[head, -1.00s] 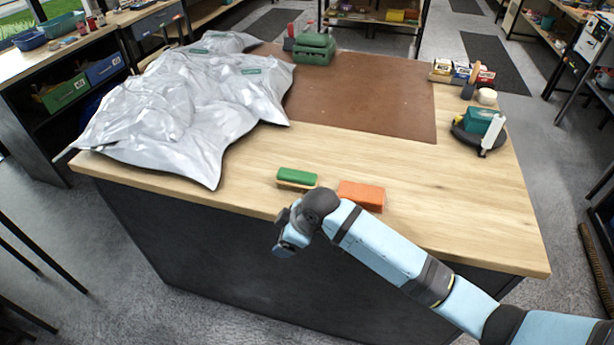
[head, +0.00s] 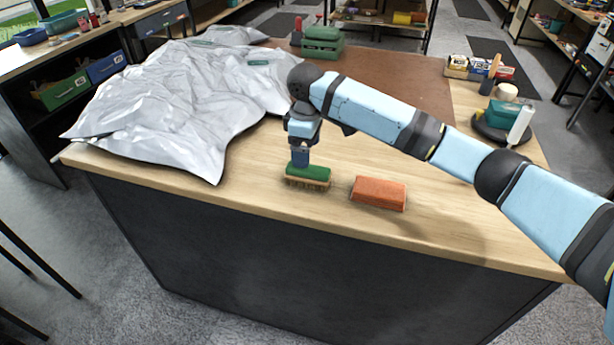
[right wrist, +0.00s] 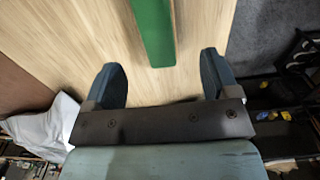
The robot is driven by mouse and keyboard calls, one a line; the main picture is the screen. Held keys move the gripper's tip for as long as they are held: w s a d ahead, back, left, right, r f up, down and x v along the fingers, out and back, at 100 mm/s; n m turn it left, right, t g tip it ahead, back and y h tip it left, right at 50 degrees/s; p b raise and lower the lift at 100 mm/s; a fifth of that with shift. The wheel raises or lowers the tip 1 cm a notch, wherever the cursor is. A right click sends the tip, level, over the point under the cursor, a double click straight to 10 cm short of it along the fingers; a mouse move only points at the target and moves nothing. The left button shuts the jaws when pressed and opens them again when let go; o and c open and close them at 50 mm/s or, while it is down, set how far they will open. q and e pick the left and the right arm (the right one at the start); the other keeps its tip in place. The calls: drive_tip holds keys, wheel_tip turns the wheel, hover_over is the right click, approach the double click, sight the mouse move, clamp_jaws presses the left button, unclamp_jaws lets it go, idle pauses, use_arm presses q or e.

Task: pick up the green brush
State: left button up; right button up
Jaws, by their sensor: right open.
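The green brush (head: 309,174), with a green top and pale bristles underneath, lies near the front edge of the wooden table. My right gripper (head: 300,162) points down just above the brush's left part in the head view. In the right wrist view its two fingers (right wrist: 165,82) are spread apart, and the green brush top (right wrist: 153,32) lies ahead, between their lines. Nothing is held. Whether a finger touches the brush is hidden in the head view. My left gripper is out of view.
An orange block (head: 379,193) lies just right of the brush. A crumpled silver sheet (head: 190,100) covers the table's left side. A brown mat (head: 390,90), a green case (head: 322,43) and small containers (head: 480,68) are farther back. Bare wood (head: 440,210) lies right of the block.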

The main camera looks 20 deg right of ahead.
sight(308, 174)
wheel_tip(308, 174, down, 3)
drive_tip(key=shift+f, duration=0.1)
drive_tip(key=shift+d+f, duration=0.15)
drive_tip(key=shift+f, duration=1.2)
drive_tip(key=shift+d+f, duration=0.1)
drive_tip(key=shift+f, duration=1.2)
drive_tip(key=c, duration=1)
wheel_tip(308, 174, up, 20)
drive_tip(key=shift+r+p, duration=0.1)
drive_tip(key=shift+p, duration=0.25)
drive_tip(key=shift+c, duration=0.2)
